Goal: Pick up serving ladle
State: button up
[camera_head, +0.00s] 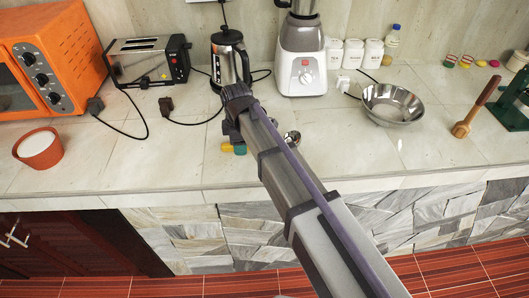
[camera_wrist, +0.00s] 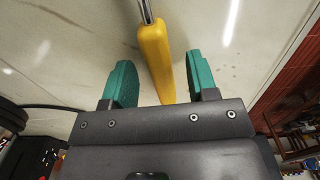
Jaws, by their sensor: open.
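The serving ladle's yellow handle (camera_wrist: 155,50) shows in the wrist view, with its metal shaft running up out of the top of the picture. My gripper (camera_wrist: 159,62) is open, with one green finger on each side of the handle and a visible gap on both sides. The handle's lower end passes behind the gripper body. In the head view my arm hides most of the ladle. A bit of yellow (camera_head: 227,148) shows beside a green fingertip at the counter, and a small shiny metal piece, perhaps the ladle's bowl (camera_head: 292,137), shows right of the arm.
The stone counter (camera_head: 330,150) is clear around the arm. A metal kettle (camera_head: 229,60) and blender (camera_head: 303,55) stand behind. A steel bowl (camera_head: 392,104) and wooden-handled tool (camera_head: 475,108) are to the right. A toaster (camera_head: 148,61), orange oven (camera_head: 45,60) and orange pot (camera_head: 39,148) are left.

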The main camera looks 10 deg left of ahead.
jog(key=shift+f, duration=0.2)
jog(key=shift+c, duration=0.3)
grip_shut()
jog(key=shift+p, duration=0.3)
notch_tip(320, 180, up, 10)
jog(key=p, duration=0.9)
jog(key=shift+p, duration=0.4)
